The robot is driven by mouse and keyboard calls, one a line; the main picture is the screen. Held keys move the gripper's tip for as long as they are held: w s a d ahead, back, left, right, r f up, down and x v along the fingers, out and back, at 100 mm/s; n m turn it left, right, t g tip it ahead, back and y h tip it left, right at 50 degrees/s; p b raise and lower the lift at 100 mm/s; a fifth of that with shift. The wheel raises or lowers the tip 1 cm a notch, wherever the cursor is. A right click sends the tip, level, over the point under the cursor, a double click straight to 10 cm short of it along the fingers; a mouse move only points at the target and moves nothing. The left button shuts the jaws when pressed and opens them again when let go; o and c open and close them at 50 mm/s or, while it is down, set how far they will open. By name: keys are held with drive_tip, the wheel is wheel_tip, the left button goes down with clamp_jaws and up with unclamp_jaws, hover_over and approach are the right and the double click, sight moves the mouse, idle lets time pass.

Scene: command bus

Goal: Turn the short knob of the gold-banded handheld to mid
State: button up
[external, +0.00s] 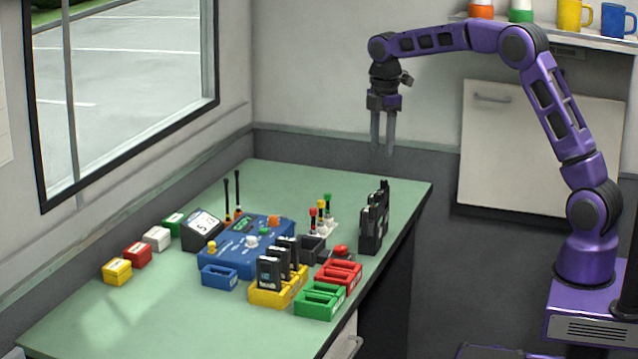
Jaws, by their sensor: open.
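My gripper (382,148) is open and empty, pointing down high above the far right of the green table (100,328). Several dark handhelds (268,273) stand upright in a yellow holder (277,298) near the table's front right edge. Gold bands and short knobs are too small to make out on them, so I cannot tell which is the gold-banded one. A black upright unit (372,228) with several tall parts stands at the right edge, below my gripper and well apart from it.
A blue console (222,255) with coloured knobs fills the middle. Green (320,301), red (338,274) and blue (218,277) holders stand around the handhelds. Small coloured boxes (117,271), a tilted display (202,228) and two thin antennas (238,192) stand left. The front left table is clear.

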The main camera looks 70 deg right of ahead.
wheel_tip(320, 180, up, 6)
drive_tip(key=shift+p, duration=0.35)
drive_tip(key=shift+s, duration=0.1)
drive_tip(key=s+d+f+n+y+b, duration=0.15)
drive_tip(key=d+n+y, duration=0.25)
drive_tip(key=d, duration=0.4)
drive_tip(key=shift+t+y, duration=0.3)
drive_tip(key=shift+t, duration=0.2)
drive_tip(key=b+x, duration=0.2)
drive_tip(key=x, duration=1.5)
drive_tip(key=shift+s+a+f, duration=0.1)
drive_tip(key=shift+a, duration=0.1)
drive_tip(key=shift+c, duration=0.2)
clamp_jaws()
